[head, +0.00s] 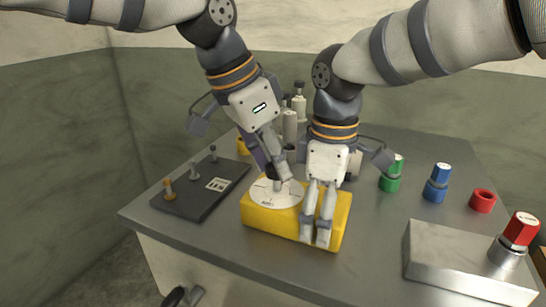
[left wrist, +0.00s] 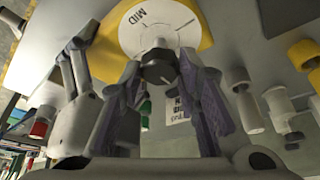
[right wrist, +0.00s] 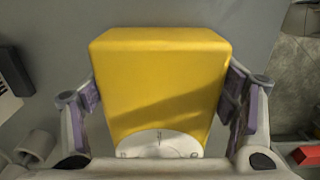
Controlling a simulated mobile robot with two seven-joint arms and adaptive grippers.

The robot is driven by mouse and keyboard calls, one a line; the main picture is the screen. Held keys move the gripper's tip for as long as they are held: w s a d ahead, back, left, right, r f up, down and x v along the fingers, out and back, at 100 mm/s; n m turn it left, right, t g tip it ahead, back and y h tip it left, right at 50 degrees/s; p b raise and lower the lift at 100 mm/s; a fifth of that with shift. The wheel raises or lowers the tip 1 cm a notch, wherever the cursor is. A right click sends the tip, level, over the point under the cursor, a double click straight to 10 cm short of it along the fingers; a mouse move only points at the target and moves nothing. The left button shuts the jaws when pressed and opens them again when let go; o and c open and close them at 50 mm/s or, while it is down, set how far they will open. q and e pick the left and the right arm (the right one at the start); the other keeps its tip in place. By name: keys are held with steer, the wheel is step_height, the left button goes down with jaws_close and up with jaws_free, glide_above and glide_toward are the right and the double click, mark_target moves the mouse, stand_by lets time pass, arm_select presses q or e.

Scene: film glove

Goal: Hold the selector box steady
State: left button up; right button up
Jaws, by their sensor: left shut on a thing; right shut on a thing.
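The yellow selector box (head: 266,228) sits on the grey table near its front edge. A white dial disc (head: 262,194) lies on its top; the left wrist view shows the disc (left wrist: 150,22) marked MID. My left gripper (head: 277,182) is shut on the dark knob (left wrist: 157,70) that stands at the middle of the disc. My right gripper (head: 316,238) is shut on the selector box, with a finger on each of two opposite sides in the right wrist view (right wrist: 160,80). My right fingers hide part of the box in the head view.
A dark plate (head: 200,208) with several pegs lies on the left. A grey block (head: 450,265) with a red-capped post (head: 521,229) is front right. Pale bottles (head: 299,107) stand behind my arms.

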arm_select(q)
steer(key=o, duration=1.1)
steer(key=shift+o, duration=0.2)
steer(key=v, duration=1.2)
arm_select(e)
steer(key=o, duration=1.7)
